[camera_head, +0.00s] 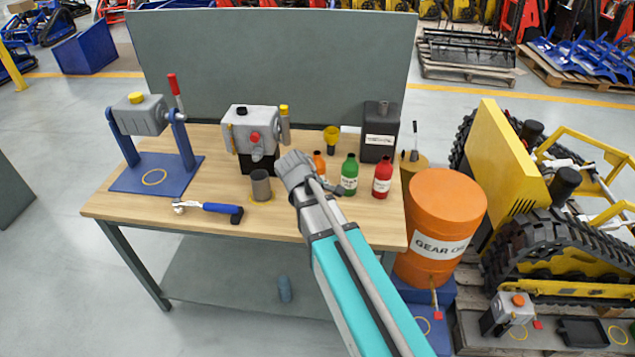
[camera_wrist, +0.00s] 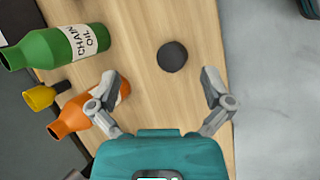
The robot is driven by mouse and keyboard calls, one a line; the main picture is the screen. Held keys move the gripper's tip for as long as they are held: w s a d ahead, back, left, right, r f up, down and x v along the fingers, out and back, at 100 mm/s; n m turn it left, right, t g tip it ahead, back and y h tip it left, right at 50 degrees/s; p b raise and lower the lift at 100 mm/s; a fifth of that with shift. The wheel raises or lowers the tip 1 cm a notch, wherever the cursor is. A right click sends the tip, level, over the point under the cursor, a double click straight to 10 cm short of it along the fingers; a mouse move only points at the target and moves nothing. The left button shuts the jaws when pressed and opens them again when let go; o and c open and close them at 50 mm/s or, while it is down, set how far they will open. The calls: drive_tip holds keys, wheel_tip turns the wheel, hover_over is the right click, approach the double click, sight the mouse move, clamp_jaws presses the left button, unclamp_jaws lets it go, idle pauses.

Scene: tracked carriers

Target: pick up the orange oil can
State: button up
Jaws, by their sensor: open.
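The orange oil can (camera_head: 319,161) stands on the wooden workbench, partly hidden behind my gripper (camera_head: 294,168) in the head view. In the wrist view the orange can (camera_wrist: 72,122) is at the left, its right end behind the left finger. My gripper (camera_wrist: 160,78) is open, with bare tabletop between its fingers. The can is beside the left finger, outside the gap; I cannot tell whether they touch.
A green chain oil bottle (camera_head: 349,174), a red bottle (camera_head: 382,177), a yellow funnel (camera_head: 331,137) and a dark canister (camera_head: 380,134) stand near the orange can. A dark round spot (camera_wrist: 172,57) shows ahead.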

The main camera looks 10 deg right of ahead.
drive_tip(key=w+a+f+n+t+h+b, duration=0.1)
drive_tip(key=w+a+n+t+h+b, duration=0.2)
drive_tip(key=w+n, duration=0.35)
drive_tip(key=n+t+h+b, duration=0.1)
drive_tip(key=n+h+b, duration=0.2)
drive_tip(key=n, duration=0.3)
approach(317, 172)
drive_tip(key=w+a+f, duration=0.1)
drive_tip(key=a+f, duration=0.1)
drive_tip(key=shift+w+a+r, duration=0.1)
drive_tip(key=shift+w+r, duration=0.05)
drive_tip(key=b+x, duration=0.4)
drive_tip(key=x, duration=0.4)
drive_tip(key=shift+a, duration=0.15)
drive_tip(key=shift+w+d+f, duration=0.2)
drive_tip(key=shift+d, duration=0.15)
drive_tip(key=shift+f, duration=0.1)
